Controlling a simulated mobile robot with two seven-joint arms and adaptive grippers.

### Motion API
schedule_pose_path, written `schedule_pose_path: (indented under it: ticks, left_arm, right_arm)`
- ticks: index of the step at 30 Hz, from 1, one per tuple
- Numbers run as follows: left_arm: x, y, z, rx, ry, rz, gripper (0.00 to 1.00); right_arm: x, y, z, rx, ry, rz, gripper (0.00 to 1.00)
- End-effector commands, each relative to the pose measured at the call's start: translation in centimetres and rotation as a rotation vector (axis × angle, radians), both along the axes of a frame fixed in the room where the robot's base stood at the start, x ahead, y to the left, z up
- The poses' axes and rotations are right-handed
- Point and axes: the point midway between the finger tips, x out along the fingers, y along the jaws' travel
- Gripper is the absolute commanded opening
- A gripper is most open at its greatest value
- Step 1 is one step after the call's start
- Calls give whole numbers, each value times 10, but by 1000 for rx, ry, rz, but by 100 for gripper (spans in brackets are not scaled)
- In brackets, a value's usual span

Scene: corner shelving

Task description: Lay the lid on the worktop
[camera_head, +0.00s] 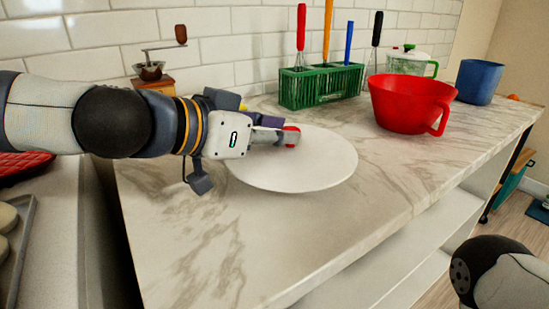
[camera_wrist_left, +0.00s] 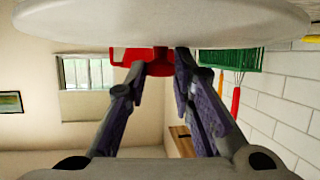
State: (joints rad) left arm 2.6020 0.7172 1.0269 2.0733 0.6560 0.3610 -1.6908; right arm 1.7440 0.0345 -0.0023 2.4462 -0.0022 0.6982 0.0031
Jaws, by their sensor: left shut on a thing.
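The lid (camera_head: 305,165) is a round, flat white disc with a red knob (camera_head: 292,135). It lies roughly level over the worktop (camera_head: 205,245); I cannot tell whether it touches the surface. My left gripper (camera_head: 280,137) reaches in from the left and is shut on the knob. In the left wrist view the lid (camera_wrist_left: 160,20) spans the top edge. There the gripper's fingertips (camera_wrist_left: 160,56) close around the red knob (camera_wrist_left: 160,66). My right arm shows at the lower right of the head view, but its gripper is out of view.
A green rack (camera_head: 320,88) with utensils stands behind the lid. A coffee grinder (camera_head: 150,72) is behind my left arm. The worktop's front is clear.

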Motion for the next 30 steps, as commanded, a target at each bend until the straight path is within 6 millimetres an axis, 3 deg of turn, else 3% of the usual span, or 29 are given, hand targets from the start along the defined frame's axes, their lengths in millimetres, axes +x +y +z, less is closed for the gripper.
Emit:
schedule_pose_path:
  ticks: [5, 10, 20, 21, 23, 30]
  left_arm:
    - [8, 10, -15, -2, 0, -1, 0]
    - [9, 12, -50, -3, 7, -1, 0]
    - [8, 11, -48, 1, -5, -1, 0]
    - [8, 11, -48, 1, -5, -1, 29]
    - [8, 11, -47, 1, -5, -1, 43]
    - [8, 11, -47, -1, -5, -1, 43]
  right_arm:
    - [-4, 0, -5, 0, 12, 1, 40]
    - [-15, 0, -18, 0, 47, 3, 40]
    - [-14, 0, -18, 0, 46, 3, 40]
    - [-14, 0, -17, 0, 45, 3, 40]
    - [-14, 0, -17, 0, 45, 3, 40]
    - [-14, 0, -17, 0, 44, 3, 40]
